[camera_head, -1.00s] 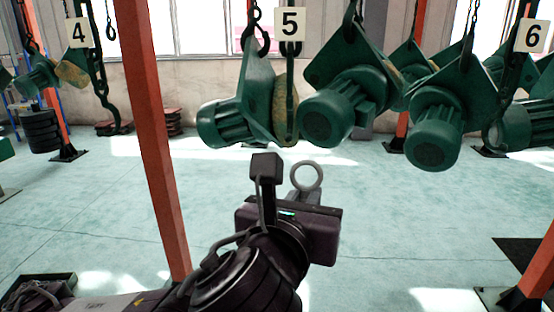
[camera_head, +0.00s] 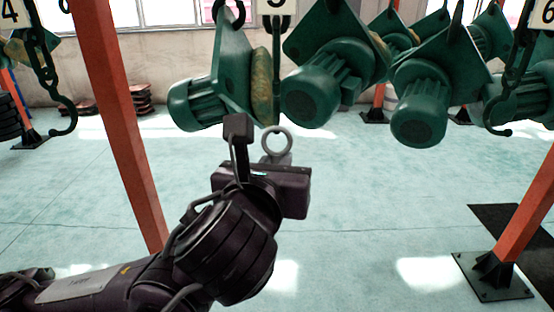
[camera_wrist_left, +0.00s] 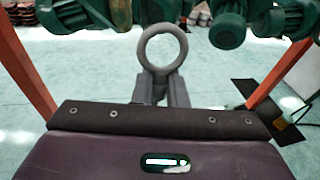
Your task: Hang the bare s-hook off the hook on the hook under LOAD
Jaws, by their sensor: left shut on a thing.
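My left gripper (camera_head: 276,160) is shut on a grey piece with a round ring (camera_head: 277,141) at its top, which I take to be the s-hook. In the left wrist view the ring (camera_wrist_left: 162,46) stands upright above the two fingers (camera_wrist_left: 160,92), its lower part hidden between them. The gripper is in front of and below the green hoists in the picture. A dark chain hook (camera_head: 62,122) hangs empty under sign 4 at the left. Another dark hook (camera_head: 497,127) hangs under sign 6 at the right. No LOAD sign is readable. My right gripper is not in view.
Green motor hoists (camera_head: 318,88) hang across the top middle and right. An orange post (camera_head: 118,120) stands at the left and another (camera_head: 524,215) at the right, on a dark base plate. The pale floor (camera_head: 390,200) between them is open.

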